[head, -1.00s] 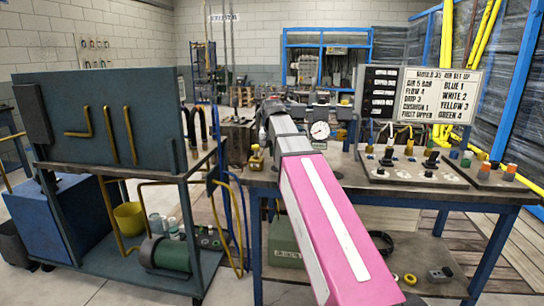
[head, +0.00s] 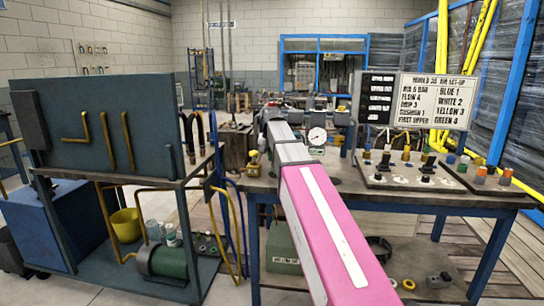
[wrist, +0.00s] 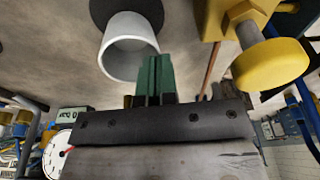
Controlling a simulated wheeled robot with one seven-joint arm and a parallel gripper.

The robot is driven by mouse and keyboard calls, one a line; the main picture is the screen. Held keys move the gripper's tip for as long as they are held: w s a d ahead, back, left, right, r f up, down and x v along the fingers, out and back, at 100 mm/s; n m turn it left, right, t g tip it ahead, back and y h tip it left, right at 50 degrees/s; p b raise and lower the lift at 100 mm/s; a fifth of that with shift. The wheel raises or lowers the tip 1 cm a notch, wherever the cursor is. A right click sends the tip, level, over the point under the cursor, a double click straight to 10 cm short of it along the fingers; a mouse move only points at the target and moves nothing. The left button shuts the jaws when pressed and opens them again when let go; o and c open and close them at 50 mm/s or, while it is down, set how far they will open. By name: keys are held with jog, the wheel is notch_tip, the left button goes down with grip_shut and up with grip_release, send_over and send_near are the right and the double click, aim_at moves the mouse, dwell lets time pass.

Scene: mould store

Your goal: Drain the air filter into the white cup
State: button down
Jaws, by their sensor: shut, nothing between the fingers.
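In the wrist view, the white cup (wrist: 130,47) is a pale round cup with its open mouth towards the camera, by a dark round disc (wrist: 126,12). My gripper (wrist: 154,62) shows its green fingers closed together, with nothing between them. The fingers appear just beside the cup's rim; I cannot tell whether they touch it. A yellow fitting with a large round knob (wrist: 268,65) is to the right of the fingers, probably part of the air filter. In the head view, yellow fittings (head: 253,160) stand at the bench's left end; my arm hides the gripper.
A pressure gauge (head: 317,136) stands on the bench (head: 440,200) right of my arm. Beyond it are a valve panel (head: 405,174) and a lettered board (head: 434,99). A dark green trolley (head: 95,125) with brass pipes stands left. A floor gap separates them.

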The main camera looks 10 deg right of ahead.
jog(key=shift+s+d+f, duration=0.15)
jog(key=shift+s+f, duration=0.25)
jog(key=shift+s, duration=0.35)
jog(key=shift+w+r, duration=0.15)
jog(key=shift+r, duration=0.55)
jog(key=shift+d, duration=0.1)
